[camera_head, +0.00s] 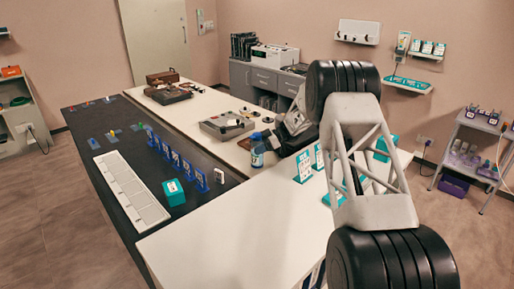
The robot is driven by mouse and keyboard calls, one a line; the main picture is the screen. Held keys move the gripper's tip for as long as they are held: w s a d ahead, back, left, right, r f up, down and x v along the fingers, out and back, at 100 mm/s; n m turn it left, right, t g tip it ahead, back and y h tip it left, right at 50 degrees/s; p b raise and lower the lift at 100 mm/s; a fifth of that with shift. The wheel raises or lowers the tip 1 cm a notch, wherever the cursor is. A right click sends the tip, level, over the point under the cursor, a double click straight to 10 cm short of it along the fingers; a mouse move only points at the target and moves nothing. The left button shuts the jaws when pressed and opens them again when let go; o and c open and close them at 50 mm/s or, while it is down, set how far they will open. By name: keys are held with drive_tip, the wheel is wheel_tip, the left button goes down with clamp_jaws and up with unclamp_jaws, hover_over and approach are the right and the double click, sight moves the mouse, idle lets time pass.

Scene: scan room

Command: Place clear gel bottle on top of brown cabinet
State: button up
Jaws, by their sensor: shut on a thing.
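A clear bottle with a blue cap and a label (257,154) is upright near the middle of the head view, at the white counter. My gripper (267,142) comes in from the right and is shut on it; the fingers are small and partly hidden by the dark wrist. I cannot tell whether the bottle's base touches the counter. A small brown, box-like cabinet (162,76) stands at the far end of the counter, up and left of my gripper and well apart from it.
A grey case with dark parts (226,125) and a dark open case (168,94) lie between bottle and brown cabinet. Blue upright cards (174,159) and a teal box (174,191) stand on the black strip. The near white counter (225,240) is clear.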

drive_tip(key=shift+f, duration=0.1)
drive_tip(key=o, duration=1)
drive_tip(key=shift+o, duration=0.2)
drive_tip(key=d+r, duration=0.1)
drive_tip(key=w+d+r, duration=0.1)
drive_tip(key=shift+d+r, duration=0.1)
drive_tip(key=shift+d, duration=0.2)
drive_tip(key=shift+s+r, duration=0.1)
drive_tip(key=shift+r, duration=3)
